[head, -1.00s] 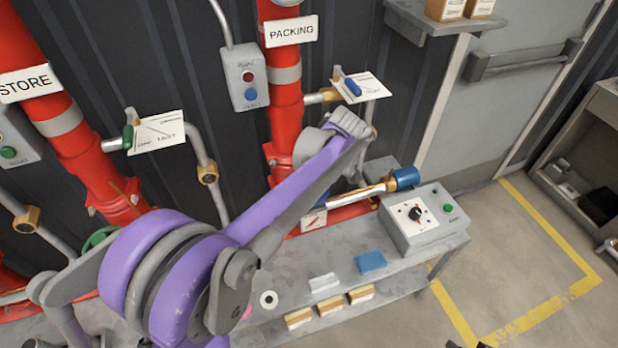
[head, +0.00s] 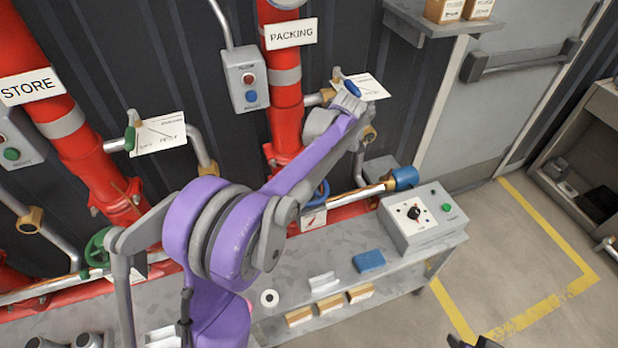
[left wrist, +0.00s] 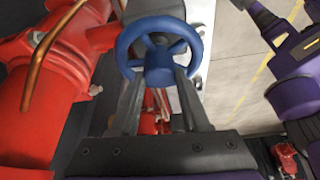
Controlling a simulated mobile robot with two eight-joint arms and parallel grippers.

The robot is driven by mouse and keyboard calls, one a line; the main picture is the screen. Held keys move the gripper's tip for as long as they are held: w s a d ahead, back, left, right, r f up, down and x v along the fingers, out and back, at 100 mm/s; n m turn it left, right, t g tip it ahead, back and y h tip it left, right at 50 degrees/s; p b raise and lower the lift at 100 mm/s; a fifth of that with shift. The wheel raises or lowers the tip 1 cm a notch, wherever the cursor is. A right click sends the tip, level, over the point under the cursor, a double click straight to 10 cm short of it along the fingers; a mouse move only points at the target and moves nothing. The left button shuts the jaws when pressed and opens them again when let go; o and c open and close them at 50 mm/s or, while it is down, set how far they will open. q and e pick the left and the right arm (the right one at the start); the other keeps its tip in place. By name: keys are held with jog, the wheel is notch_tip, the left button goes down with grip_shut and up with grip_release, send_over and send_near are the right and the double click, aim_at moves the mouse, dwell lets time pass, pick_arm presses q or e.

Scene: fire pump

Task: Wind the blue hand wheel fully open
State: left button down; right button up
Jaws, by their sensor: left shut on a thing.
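The blue hand wheel (left wrist: 160,50) is large in the left wrist view, with a round hub and spokes. My left gripper (left wrist: 162,82) has its two grey fingers on either side of the hub's near part and is shut on the wheel. In the head view part of the wheel (head: 321,192) shows below my purple left arm, beside the red PACKING pipe. My left arm hides the rest of it and the left fingertips. Dark parts at the bottom edge of the head view may be my right gripper (head: 476,342); they are cut off.
A blue-ended pipe (head: 405,178) runs right of the wheel, above a grey control box (head: 424,217) with a black knob. The bench (head: 340,270) holds a blue block, a white piece and wooden blocks. A green wheel (head: 98,246) is at left. A blue lever (head: 352,88) is above.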

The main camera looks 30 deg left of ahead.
pick_arm(q)
jog(key=n+g+h, duration=0.1)
jog(key=n, duration=0.2)
jog(key=shift+a+n, duration=0.1)
jog(key=shift+n, duration=0.3)
jog(key=n+h, duration=0.1)
jog(key=n, duration=0.1)
jog(key=shift+n, duration=0.3)
jog(key=c, duration=0.5)
grip_release()
